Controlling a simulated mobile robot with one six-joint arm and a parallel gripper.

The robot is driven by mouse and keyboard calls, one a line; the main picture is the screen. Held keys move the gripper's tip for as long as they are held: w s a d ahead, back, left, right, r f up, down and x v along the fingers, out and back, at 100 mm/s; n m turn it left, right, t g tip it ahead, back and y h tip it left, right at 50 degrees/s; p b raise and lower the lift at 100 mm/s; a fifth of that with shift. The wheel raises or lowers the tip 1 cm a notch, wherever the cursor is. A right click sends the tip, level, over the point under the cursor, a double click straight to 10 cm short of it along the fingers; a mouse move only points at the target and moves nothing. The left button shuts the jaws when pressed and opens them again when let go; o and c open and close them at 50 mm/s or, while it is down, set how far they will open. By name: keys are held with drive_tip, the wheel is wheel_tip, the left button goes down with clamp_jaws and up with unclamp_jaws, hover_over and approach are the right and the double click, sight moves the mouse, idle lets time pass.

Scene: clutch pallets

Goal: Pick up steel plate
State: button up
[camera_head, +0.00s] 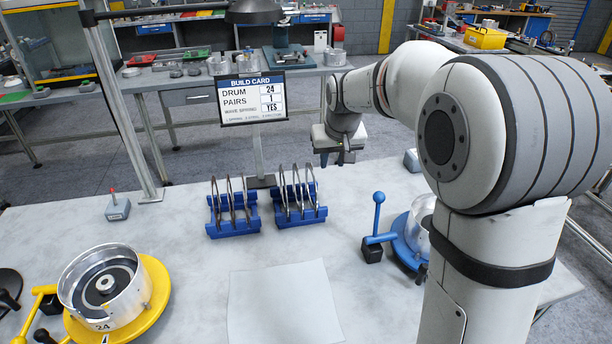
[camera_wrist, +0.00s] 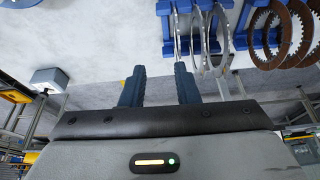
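Several thin silver steel plates (camera_head: 297,186) stand on edge in the right blue rack (camera_head: 300,216) on the table. In the wrist view the steel plates (camera_wrist: 201,38) are at the top, just beyond my fingers and a little to their right. My gripper (camera_head: 336,160) is above and to the right of this rack in the head view, apart from it. In the wrist view my gripper (camera_wrist: 160,82) shows two dark fingers spread apart with nothing between them. The left blue rack (camera_head: 234,226) holds several toothed brown plates, clearest in the wrist view (camera_wrist: 290,28).
A silver drum (camera_head: 105,285) marked 24 sits on a yellow fixture (camera_head: 150,300) at front left. A blue fixture with a lever (camera_head: 378,212) stands at right, partly behind my arm. A build card (camera_head: 252,100) stands behind the racks. A white sheet (camera_head: 283,300) lies in front.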

hover_over(311, 167)
drive_tip(key=s+d, duration=0.1)
drive_tip(key=s, duration=0.1)
wheel_tip(311, 167, down, 3)
drive_tip(key=shift+n, duration=0.3)
drive_tip(key=x, duration=0.2)
drive_tip(key=p+x, duration=0.1)
drive_tip(key=x, duration=0.5)
drive_tip(key=shift+s+a+p, duration=0.1)
drive_tip(key=shift+a+p, duration=0.2)
drive_tip(key=shift+r, duration=0.1)
clamp_jaws()
